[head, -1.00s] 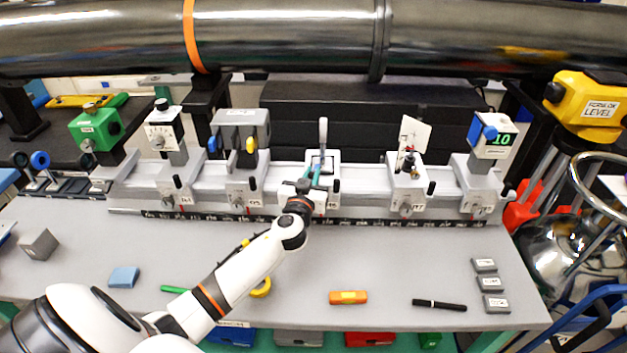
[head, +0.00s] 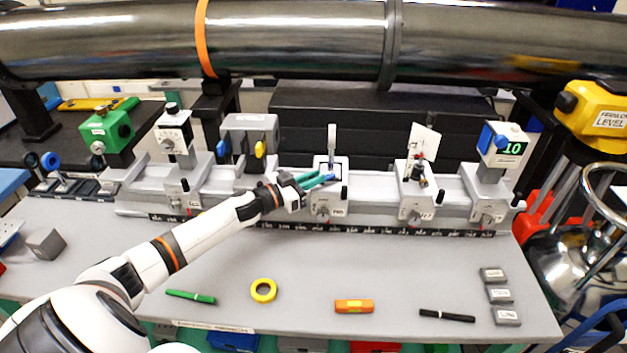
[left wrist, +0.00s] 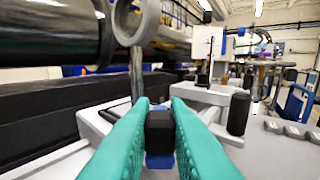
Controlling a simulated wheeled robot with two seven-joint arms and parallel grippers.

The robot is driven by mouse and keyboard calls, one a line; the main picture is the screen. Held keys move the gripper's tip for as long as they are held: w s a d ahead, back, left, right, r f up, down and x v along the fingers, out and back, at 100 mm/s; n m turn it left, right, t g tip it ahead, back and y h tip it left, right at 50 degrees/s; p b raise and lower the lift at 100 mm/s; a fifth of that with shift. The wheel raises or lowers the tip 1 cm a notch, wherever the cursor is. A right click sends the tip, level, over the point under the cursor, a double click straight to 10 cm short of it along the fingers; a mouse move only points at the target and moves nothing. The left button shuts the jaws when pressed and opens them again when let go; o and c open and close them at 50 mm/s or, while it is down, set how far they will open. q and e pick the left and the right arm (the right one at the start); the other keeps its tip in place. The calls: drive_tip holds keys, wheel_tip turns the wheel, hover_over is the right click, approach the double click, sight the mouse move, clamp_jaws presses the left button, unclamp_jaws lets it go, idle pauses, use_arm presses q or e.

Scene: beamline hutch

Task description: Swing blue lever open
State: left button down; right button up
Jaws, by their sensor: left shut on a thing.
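In the left wrist view, the teal fingers of my left gripper (left wrist: 160,108) are closed on the black end of a blue lever (left wrist: 160,162); blue shows just below the black end. In the head view, my left gripper (head: 325,178) reaches in from the left, at the front of the middle rail carriage (head: 322,208). A bit of blue shows at its fingertips there, and the fingers hide most of the lever. An upright post with a ring (left wrist: 137,25) stands just behind the fingers in the wrist view. My right gripper is not in view.
Neighbouring carriages carry a grey box (head: 249,127) with blue and yellow knobs, and a white plate (head: 423,139). A large metal pipe (head: 300,40) runs above. Yellow tape (head: 263,290), an orange block (head: 354,306) and a black pen (head: 447,316) lie on the open tabletop.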

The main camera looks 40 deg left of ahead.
use_arm(q)
drive_tip(key=shift+a, duration=0.1)
idle(0.4)
drive_tip(key=c, duration=1.4)
unclamp_jaws()
